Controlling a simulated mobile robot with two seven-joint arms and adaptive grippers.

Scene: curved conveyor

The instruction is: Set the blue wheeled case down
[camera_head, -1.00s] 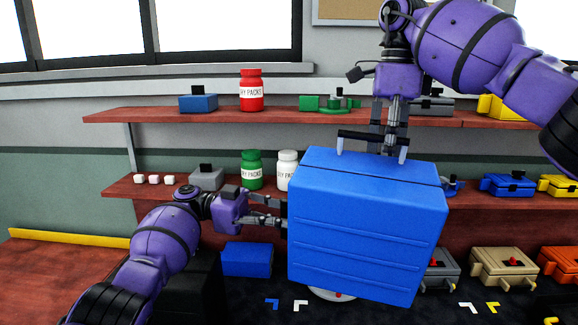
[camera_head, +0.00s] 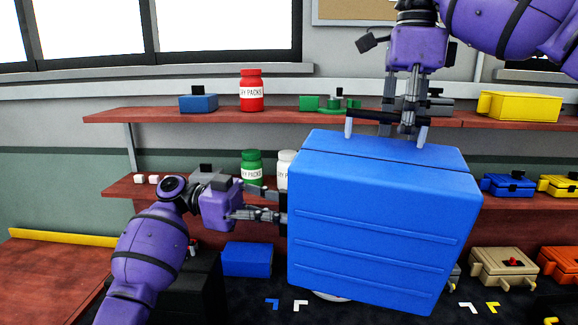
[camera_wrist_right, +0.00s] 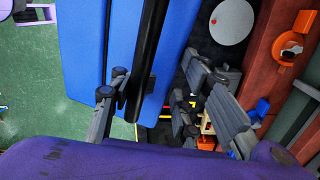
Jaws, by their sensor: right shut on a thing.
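The large blue case (camera_head: 380,225) hangs upright in front of the shelves, filling the middle of the head view. Its black top handle (camera_head: 372,118) stands on light posts. My right gripper (camera_head: 403,112) comes from above and is shut on that handle. In the right wrist view the blue case (camera_wrist_right: 88,50) and the dark handle bar (camera_wrist_right: 148,60) show close to the fingers. My left gripper (camera_head: 268,205) is at the case's left side, its fingers pointing at it. Whether it grips anything there is unclear. The case's wheels and underside are hidden.
Behind are an upper shelf (camera_head: 150,115) and a lower shelf (camera_head: 115,187) with bottles and small cases. A small blue box (camera_head: 246,259) and a tan case (camera_head: 503,265) sit below. White and yellow corner marks (camera_head: 468,308) lie on the dark surface. A wooden top (camera_head: 50,280) is at left.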

